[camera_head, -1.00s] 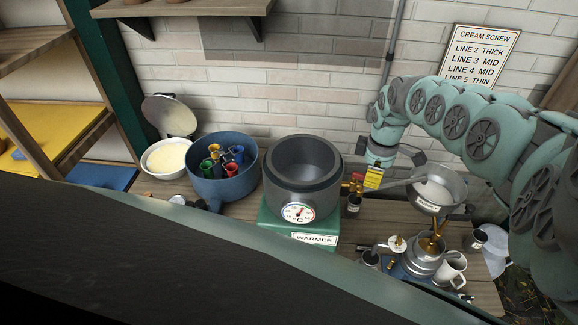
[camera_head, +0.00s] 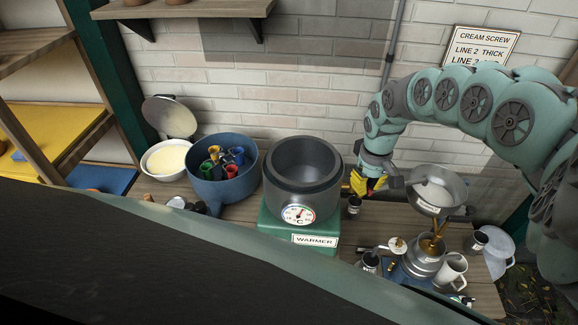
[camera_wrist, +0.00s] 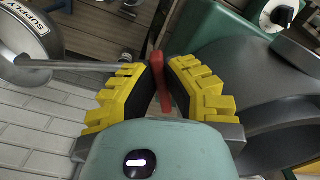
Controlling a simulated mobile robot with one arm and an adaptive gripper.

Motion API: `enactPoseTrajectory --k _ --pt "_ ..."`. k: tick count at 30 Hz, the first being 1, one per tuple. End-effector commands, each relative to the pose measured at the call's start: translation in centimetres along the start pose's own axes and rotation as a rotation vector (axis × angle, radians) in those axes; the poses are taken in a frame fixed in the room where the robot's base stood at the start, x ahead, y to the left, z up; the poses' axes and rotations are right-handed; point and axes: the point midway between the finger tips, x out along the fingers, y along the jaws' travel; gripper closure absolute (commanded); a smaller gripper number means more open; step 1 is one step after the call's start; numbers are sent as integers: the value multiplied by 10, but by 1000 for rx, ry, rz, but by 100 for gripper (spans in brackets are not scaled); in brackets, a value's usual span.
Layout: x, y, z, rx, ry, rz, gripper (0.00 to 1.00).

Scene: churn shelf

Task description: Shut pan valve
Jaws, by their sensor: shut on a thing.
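The pan (camera_head: 437,187) is a grey metal bowl at the right of the warmer. In the wrist view it shows at the upper left with a SUPPLY label (camera_wrist: 22,30), and a thin grey pipe runs from it toward my fingers. The valve's red handle (camera_wrist: 160,80) stands between my yellow ridged fingers. My gripper (camera_head: 367,186) is shut on this handle, between the dark pot and the pan. It also shows in the wrist view (camera_wrist: 160,72). The valve body is mostly hidden by my fingers.
A dark pot (camera_head: 303,175) with a dial sits on the green warmer (camera_head: 270,226), close to the left of my gripper. A small dark jar (camera_head: 354,206) stands just below. A metal separator (camera_head: 424,257) and a white mug (camera_head: 453,268) stand at front right.

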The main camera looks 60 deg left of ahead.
Motion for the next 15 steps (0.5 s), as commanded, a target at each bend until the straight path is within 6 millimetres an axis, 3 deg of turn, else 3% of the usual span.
enactPoseTrajectory --k 15 --pt "1 -12 -1 279 -2 -1 100"
